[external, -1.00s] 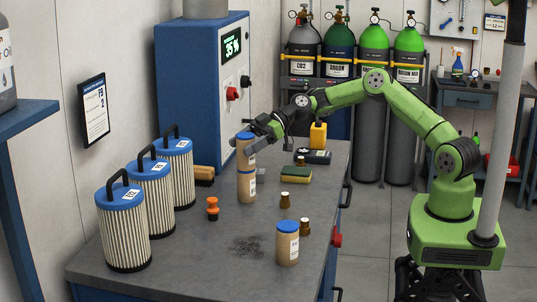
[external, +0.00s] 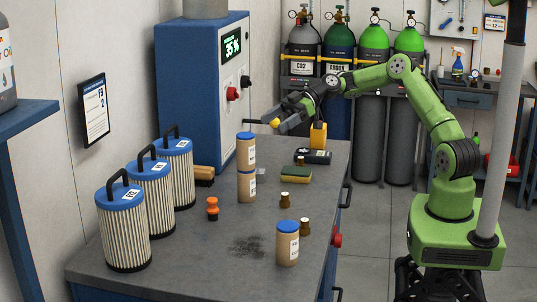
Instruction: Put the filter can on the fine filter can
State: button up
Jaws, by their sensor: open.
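Two tan cylindrical cans with blue lids stand stacked upright near the blue cabinet. The upper can (external: 246,151) rests on the lower can (external: 246,186), roughly in line with it. A third similar can (external: 287,245) stands alone at the front of the bench. The labels are too small to read, so I cannot tell by them which is the fine filter can. My gripper (external: 279,120) is open and empty, above and to the right of the stack, apart from it.
Three pleated filters with handles (external: 122,228) line the left of the grey bench (external: 190,240). An orange-and-black item (external: 212,209), small brown bottles (external: 285,200), a sponge (external: 296,174) and a yellow bottle (external: 318,135) stand around. The blue cabinet (external: 200,95) is behind the stack.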

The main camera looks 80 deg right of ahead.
jog(key=s+a+r+m+g+h, duration=0.15)
jog(key=s+a+g+h, duration=0.35)
jog(key=s+a, duration=0.65)
jog(key=s+r+m+t+h, duration=0.1)
jog(key=s+m+h, duration=0.3)
jog(key=s, duration=2)
jog(key=r+m, duration=0.1)
jog(key=m, duration=0.2)
jog(key=shift+s+d+r+h, duration=0.15)
jog(key=shift+s+h, duration=0.1)
jog(key=shift+h, duration=0.05)
jog(key=shift+m, duration=0.25)
